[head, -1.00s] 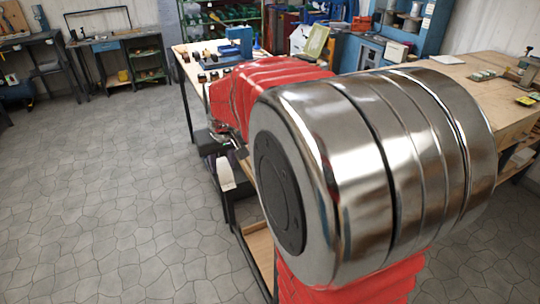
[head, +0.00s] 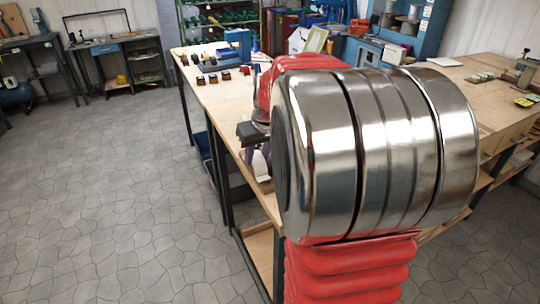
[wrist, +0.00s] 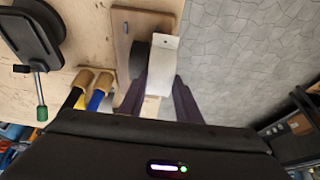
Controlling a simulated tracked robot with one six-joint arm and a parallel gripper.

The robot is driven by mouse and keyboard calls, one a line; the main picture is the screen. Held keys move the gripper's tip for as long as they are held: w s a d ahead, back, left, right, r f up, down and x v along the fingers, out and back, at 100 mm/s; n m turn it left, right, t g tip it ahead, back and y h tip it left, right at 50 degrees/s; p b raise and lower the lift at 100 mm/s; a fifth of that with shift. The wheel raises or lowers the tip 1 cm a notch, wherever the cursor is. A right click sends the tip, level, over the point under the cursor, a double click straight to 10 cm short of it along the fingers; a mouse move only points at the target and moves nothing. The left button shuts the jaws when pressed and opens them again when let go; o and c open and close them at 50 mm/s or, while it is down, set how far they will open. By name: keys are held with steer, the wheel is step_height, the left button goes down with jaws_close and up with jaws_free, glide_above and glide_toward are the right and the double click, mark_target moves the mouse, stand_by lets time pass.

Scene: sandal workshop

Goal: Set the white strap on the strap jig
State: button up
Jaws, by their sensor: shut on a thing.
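The white strap (wrist: 164,70) is between the purple fingers of my gripper (wrist: 162,88) in the wrist view, its far end projecting past them. My gripper is shut on it. In the head view, the strap (head: 262,165) hangs light-coloured below my gripper (head: 257,152), by the table's left edge. A flat wooden piece with a dark rounded part (wrist: 139,62) lies close left of the strap in the wrist view; it looks like the strap jig, but I cannot be sure. Whether the strap touches it cannot be told. My arm hides this area in the head view.
A black clamp-like tool (wrist: 35,45) with a green-tipped handle and tool handles (wrist: 92,88) stand left of my gripper in the wrist view. The wooden table (head: 213,95) carries several small dark blocks and a blue device (head: 239,40) farther back. Grey floor is clear at left.

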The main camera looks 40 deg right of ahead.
mark_target(269, 159)
steer(key=d, duration=0.1)
steer(key=s+d, duration=0.1)
steer(key=d, duration=0.2)
steer(key=shift+s+f, duration=0.15)
steer(key=shift+f, duration=0.25)
steer(key=shift+a+f, duration=0.1)
steer(key=shift+f, duration=0.25)
steer(key=o, duration=1.1)
steer(key=shift+f, duration=0.1)
steer(key=v, duration=1.2)
steer(key=shift+a, duration=0.15)
